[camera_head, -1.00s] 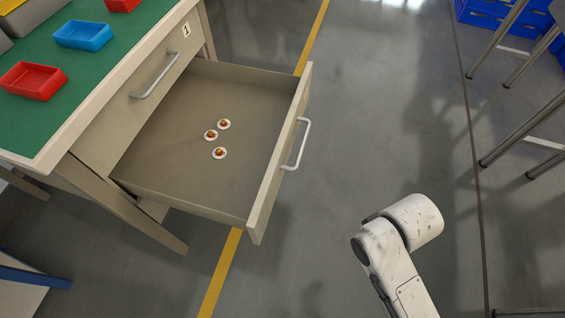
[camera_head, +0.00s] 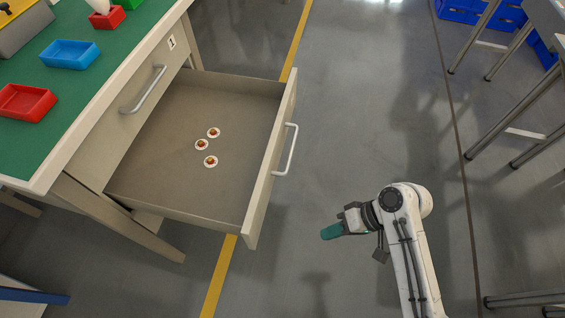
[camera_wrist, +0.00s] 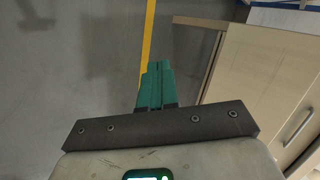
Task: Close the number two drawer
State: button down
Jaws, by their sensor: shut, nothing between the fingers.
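The drawer below the one labelled 1 stands pulled far out of the bench; its front panel (camera_head: 270,165) faces right, and no number shows on it. Its silver bar handle (camera_head: 289,150) is on the outer face. Three small white discs with reddish-brown centres (camera_head: 210,161) lie on its floor. My gripper (camera_head: 331,231) has teal fingers, shut and empty, in the air right of the drawer front's near end and clear of it. In the wrist view, the shut fingers (camera_wrist: 155,87) point towards the floor line, with a pale panel with a handle (camera_wrist: 270,85) to the right.
The upper drawer labelled 1 (camera_head: 140,100) is shut. The green bench top (camera_head: 30,150) holds a red tray (camera_head: 25,103), a blue tray (camera_head: 70,55) and other bins. Metal-legged furniture (camera_head: 505,105) stands far right.

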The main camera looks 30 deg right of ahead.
jog(key=w+d+r+m+t+y, duration=0.1)
jog(key=w+r+m+t+y, duration=0.1)
jog(key=w+r+t+y, duration=0.15)
jog(key=m+t+y+p, duration=0.2)
jog(key=m+t, duration=0.1)
jog(key=t, duration=0.3)
send_near(270, 166)
jog(key=b+x, duration=0.2)
jog(key=x, duration=0.5)
jog(key=shift+r, duration=0.15)
jog(key=shift+w+a, duration=0.25)
jog(key=shift+a, duration=0.05)
jog(key=f+b+x, duration=0.1)
jog(key=b+x, duration=0.7)
jog(key=x, duration=2.6)
jog(key=shift+w, duration=0.2)
jog(key=shift+a, duration=0.1)
